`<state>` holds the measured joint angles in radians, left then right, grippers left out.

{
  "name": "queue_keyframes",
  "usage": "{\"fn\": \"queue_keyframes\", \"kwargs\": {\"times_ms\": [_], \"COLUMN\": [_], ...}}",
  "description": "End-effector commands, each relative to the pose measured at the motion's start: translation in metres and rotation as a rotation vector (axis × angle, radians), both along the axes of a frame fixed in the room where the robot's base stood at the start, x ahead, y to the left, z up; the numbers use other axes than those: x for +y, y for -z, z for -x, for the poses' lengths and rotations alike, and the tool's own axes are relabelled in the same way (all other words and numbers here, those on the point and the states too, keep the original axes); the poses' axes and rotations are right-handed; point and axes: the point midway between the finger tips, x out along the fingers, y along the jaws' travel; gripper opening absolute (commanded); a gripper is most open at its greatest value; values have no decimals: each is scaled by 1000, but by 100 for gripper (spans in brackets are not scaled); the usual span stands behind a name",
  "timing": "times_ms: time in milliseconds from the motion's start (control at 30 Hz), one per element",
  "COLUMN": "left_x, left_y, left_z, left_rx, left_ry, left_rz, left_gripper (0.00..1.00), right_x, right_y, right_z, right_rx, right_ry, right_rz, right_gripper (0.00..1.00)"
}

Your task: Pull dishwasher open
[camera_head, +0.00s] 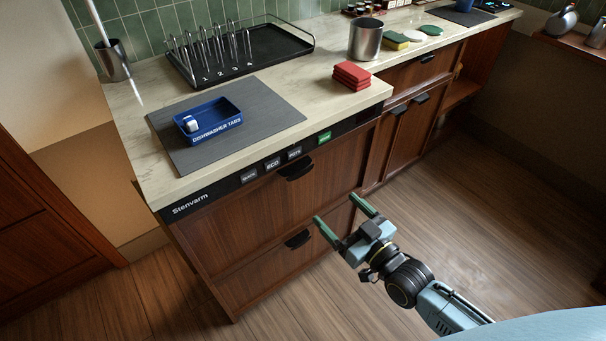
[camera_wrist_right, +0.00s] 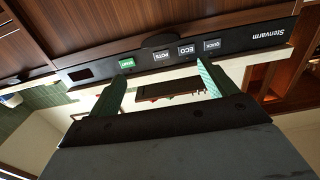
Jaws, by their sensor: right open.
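The dishwasher (camera_head: 250,203) has a wood front under a black control strip (camera_head: 266,164) marked Stenvarm. Its front looks shut. A dark upper handle (camera_head: 296,172) sits just below the strip, and a second dark handle (camera_head: 298,240) sits lower down. My right gripper (camera_head: 335,208) is open and empty, its green fingers pointing toward the wood front. It appears apart from both handles. In the right wrist view, which is upside down, the upper handle (camera_wrist_right: 157,41) shows beyond the open fingers of the gripper (camera_wrist_right: 164,72). My left gripper is not in view.
The wooden floor (camera_head: 510,210) in front is clear.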

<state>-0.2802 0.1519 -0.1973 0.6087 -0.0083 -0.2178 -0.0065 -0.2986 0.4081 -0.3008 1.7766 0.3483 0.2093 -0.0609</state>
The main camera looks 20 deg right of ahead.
Motion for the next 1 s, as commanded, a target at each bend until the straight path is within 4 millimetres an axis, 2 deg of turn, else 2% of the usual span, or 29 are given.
{"fn": "queue_keyframes", "kwargs": {"times_ms": [133,267,500,600,700,833,1000], "left_x": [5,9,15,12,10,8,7], "left_y": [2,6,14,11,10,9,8], "left_z": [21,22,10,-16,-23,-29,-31], "left_rx": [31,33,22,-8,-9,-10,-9], "left_ry": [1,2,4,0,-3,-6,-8], "left_rz": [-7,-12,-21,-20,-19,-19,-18], "left_gripper": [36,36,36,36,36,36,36], "right_x": [3,10,28,35,40,43,45], "right_y": [-1,-1,-1,0,0,0,-1], "right_z": [-11,-32,-80,-97,-111,-122,-126], "right_rx": [-3,-5,-3,-1,-1,0,2], "right_ry": [1,2,2,1,1,2,1], "right_rz": [0,-1,-1,1,1,1,2], "right_gripper": [84,84,84,84,84,84,84]}}
